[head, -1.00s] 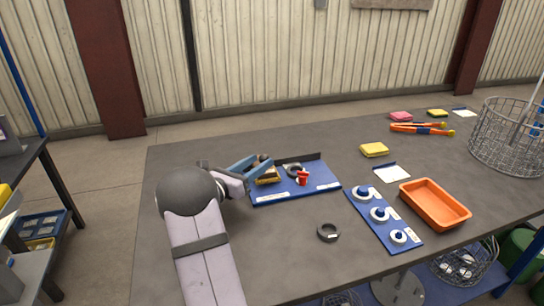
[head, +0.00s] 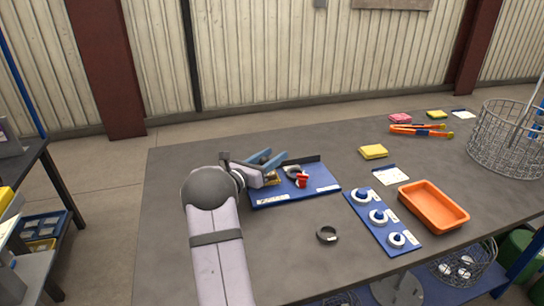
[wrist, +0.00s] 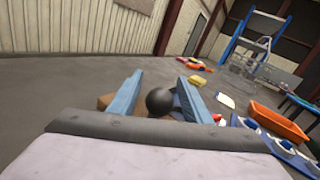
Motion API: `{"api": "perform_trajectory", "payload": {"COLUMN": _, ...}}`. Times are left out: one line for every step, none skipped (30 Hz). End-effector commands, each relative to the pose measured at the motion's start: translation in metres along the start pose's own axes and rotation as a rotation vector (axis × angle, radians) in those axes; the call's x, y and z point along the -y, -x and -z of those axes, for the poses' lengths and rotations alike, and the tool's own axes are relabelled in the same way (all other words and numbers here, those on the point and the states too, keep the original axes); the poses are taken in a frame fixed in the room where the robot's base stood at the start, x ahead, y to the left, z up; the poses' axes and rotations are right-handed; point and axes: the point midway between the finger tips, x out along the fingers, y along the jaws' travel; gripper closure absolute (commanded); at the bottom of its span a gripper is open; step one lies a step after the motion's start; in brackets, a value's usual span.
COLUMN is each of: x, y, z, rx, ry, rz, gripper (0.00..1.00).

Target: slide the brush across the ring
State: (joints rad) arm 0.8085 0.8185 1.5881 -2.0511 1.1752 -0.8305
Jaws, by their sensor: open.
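The brush (head: 272,178), a tan-brown block, sits at the left end of the blue tray (head: 265,199), partly hidden by my gripper. In the wrist view its dark round knob (wrist: 160,102) shows between my fingers. My gripper (head: 270,160) is open, its blue fingers apart on either side of the knob; I cannot tell whether they touch it. A dark grey ring (head: 292,171) lies on the tray just right of the brush.
A small red cup (head: 302,181) stands beside the ring on the tray. A blue board (head: 385,212) with white ring pieces and an orange bin (head: 433,206) are to the right. A yellow pad (head: 373,151) lies behind. The table's front left is clear.

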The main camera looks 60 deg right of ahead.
Motion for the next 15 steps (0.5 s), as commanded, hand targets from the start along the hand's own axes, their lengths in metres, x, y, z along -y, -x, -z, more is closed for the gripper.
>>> {"api": "perform_trajectory", "payload": {"x": 0.0, "y": 0.0, "z": 0.0001, "rx": 0.0, "ry": 0.0, "rz": 0.0, "gripper": 0.56}}
{"api": "perform_trajectory", "payload": {"x": 0.0, "y": 0.0001, "z": 0.0001, "rx": 0.0, "ry": 0.0, "rz": 0.0, "gripper": 0.56}}
{"api": "perform_trajectory", "payload": {"x": 0.0, "y": 0.0001, "z": 0.0, "rx": 0.0, "ry": 0.0, "rz": 0.0, "gripper": 0.6}}
{"api": "perform_trajectory", "payload": {"x": 0.0, "y": 0.0001, "z": 0.0, "rx": 0.0, "ry": 0.0, "rz": 0.0, "gripper": 0.68}}
{"api": "perform_trajectory", "payload": {"x": 0.0, "y": 0.0001, "z": 0.0, "rx": 0.0, "ry": 0.0, "rz": 0.0, "gripper": 0.75}}
{"api": "perform_trajectory", "payload": {"x": 0.0, "y": 0.0002, "z": 0.0, "rx": 0.0, "ry": 0.0, "rz": 0.0, "gripper": 0.84}}
{"api": "perform_trajectory", "payload": {"x": 0.0, "y": 0.0002, "z": 0.0, "rx": 0.0, "ry": 0.0, "rz": 0.0, "gripper": 0.92}}
{"api": "perform_trajectory", "payload": {"x": 0.0, "y": 0.0002, "z": 0.0, "rx": 0.0, "ry": 0.0, "rz": 0.0, "gripper": 0.99}}
{"api": "perform_trajectory", "payload": {"x": 0.0, "y": 0.0002, "z": -0.0001, "rx": 0.0, "ry": 0.0, "rz": 0.0, "gripper": 1.0}}
{"api": "perform_trajectory", "payload": {"x": 0.0, "y": 0.0003, "z": 0.0, "rx": 0.0, "ry": 0.0, "rz": 0.0, "gripper": 1.0}}
{"api": "perform_trajectory", "payload": {"x": 0.0001, "y": 0.0002, "z": 0.0, "rx": 0.0, "ry": -0.001, "rz": 0.0, "gripper": 1.0}}
{"api": "perform_trajectory", "payload": {"x": 0.0006, "y": -0.0005, "z": 0.0003, "rx": 0.0, "ry": -0.001, "rz": 0.0, "gripper": 1.0}}
{"api": "perform_trajectory", "payload": {"x": 0.0015, "y": -0.0019, "z": 0.0008, "rx": 0.0, "ry": -0.001, "rz": 0.001, "gripper": 1.0}}
{"api": "perform_trajectory", "payload": {"x": 0.0031, "y": -0.0042, "z": 0.0016, "rx": 0.0, "ry": -0.001, "rz": 0.002, "gripper": 1.0}}
{"api": "perform_trajectory", "payload": {"x": 0.006, "y": -0.0087, "z": 0.003, "rx": -0.001, "ry": -0.002, "rz": 0.003, "gripper": 1.0}}
